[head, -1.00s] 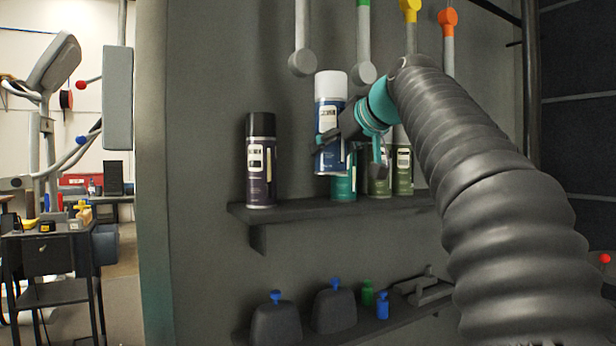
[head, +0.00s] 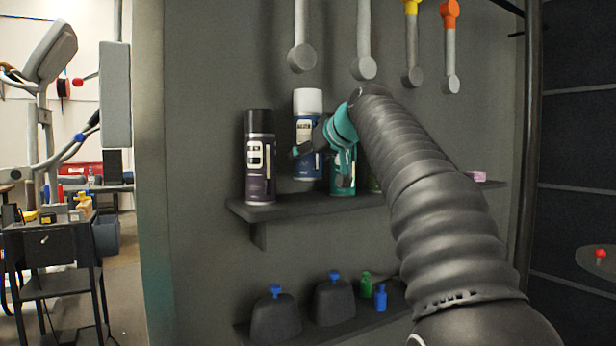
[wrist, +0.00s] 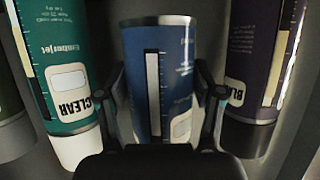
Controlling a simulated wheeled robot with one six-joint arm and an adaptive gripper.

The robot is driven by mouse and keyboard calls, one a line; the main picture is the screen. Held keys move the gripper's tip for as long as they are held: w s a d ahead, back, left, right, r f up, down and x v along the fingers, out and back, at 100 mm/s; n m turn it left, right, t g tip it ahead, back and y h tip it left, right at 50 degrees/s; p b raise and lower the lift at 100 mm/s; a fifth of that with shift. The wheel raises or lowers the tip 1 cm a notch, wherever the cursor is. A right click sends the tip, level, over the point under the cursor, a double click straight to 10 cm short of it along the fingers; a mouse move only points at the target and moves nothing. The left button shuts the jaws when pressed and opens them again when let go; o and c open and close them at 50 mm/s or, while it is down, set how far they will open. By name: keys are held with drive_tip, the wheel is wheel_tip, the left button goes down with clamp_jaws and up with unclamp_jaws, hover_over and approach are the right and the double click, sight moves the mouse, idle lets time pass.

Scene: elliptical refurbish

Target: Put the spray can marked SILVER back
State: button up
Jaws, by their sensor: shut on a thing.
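My gripper (head: 308,146) is shut on a blue spray can (head: 305,165) with a white cap, held upright. The blue can also fills the middle of the wrist view (wrist: 175,55), between the two fingers (wrist: 160,95). I cannot read its full marking in either view. It hangs between a dark purple can with a black cap (head: 260,165) on its left and a teal can (head: 338,180) on its right. Its base looks a little above the shelf (head: 285,211). In the wrist view the teal can reads CLEAR (wrist: 70,85) and the purple one starts with BLA (wrist: 255,80).
Another green can is mostly hidden behind my arm. A pink item (head: 476,176) lies at the shelf's right end. Grey rods hang above. The lower shelf holds two dark kettlebell-like shapes (head: 276,318) and small green and blue bottles (head: 380,298).

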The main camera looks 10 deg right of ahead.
sight(308, 175)
wheel_tip(308, 175, down, 4)
drive_tip(key=shift+r+b, duration=0.15)
drive_tip(key=shift+b, duration=0.45)
drive_tip(key=shift+w+a+f, duration=0.1)
drive_tip(key=shift+w+f, duration=0.1)
drive_tip(key=shift+f, duration=0.15)
drive_tip(key=shift+f, duration=0.15)
drive_tip(key=o, duration=1.7)
drive_tip(key=b+v, duration=0.1)
drive_tip(key=v, duration=1.1)
